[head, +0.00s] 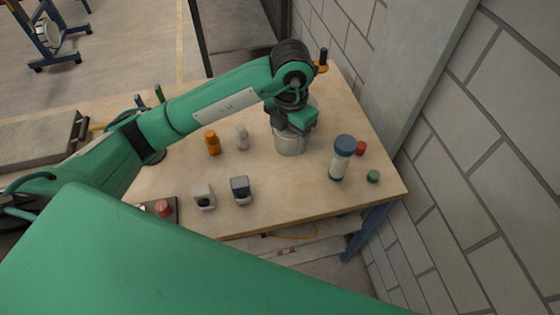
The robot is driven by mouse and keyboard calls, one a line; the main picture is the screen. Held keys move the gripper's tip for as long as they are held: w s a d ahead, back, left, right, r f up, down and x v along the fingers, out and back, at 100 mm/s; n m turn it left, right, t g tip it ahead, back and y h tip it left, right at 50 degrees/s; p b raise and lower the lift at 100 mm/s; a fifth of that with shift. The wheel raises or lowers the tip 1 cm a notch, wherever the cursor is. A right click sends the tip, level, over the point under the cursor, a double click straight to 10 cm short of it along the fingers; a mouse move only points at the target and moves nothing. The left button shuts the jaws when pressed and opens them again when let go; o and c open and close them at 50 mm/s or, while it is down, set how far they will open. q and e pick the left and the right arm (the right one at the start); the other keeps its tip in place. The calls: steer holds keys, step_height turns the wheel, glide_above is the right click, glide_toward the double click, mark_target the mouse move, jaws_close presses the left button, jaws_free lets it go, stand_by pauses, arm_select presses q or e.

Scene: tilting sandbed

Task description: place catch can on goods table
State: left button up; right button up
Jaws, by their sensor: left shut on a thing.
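The catch can looks to be the grey metal can (289,144) under my left gripper (292,124) in the head view. My left gripper points down at the can's top and is shut on its upper edge; the fingertips are partly hidden. The can is upright on or just above the wooden goods table (290,193); I cannot tell whether its base touches. My right gripper is not in view.
An orange bottle (212,142) and a pale bottle (242,137) stand left of the can. A blue-capped cylinder (341,158), a red cap (361,148) and a green cap (373,176) are at right. Two small boxes (203,197) (241,190) stand in front. A block wall (440,120) borders the right.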

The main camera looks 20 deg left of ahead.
arm_select(q)
step_height(320, 180, down, 8)
steer(key=p, duration=0.1)
glide_above(287, 181)
step_height(287, 181, down, 4)
steer(key=shift+f+p, duration=0.15)
steer(key=shift+p, duration=0.15)
steer(key=shift+f, duration=0.55)
step_height(287, 181, down, 4)
steer(key=shift+r+p, duration=0.15)
steer(key=shift+p, duration=0.25)
steer(key=o, duration=1.3)
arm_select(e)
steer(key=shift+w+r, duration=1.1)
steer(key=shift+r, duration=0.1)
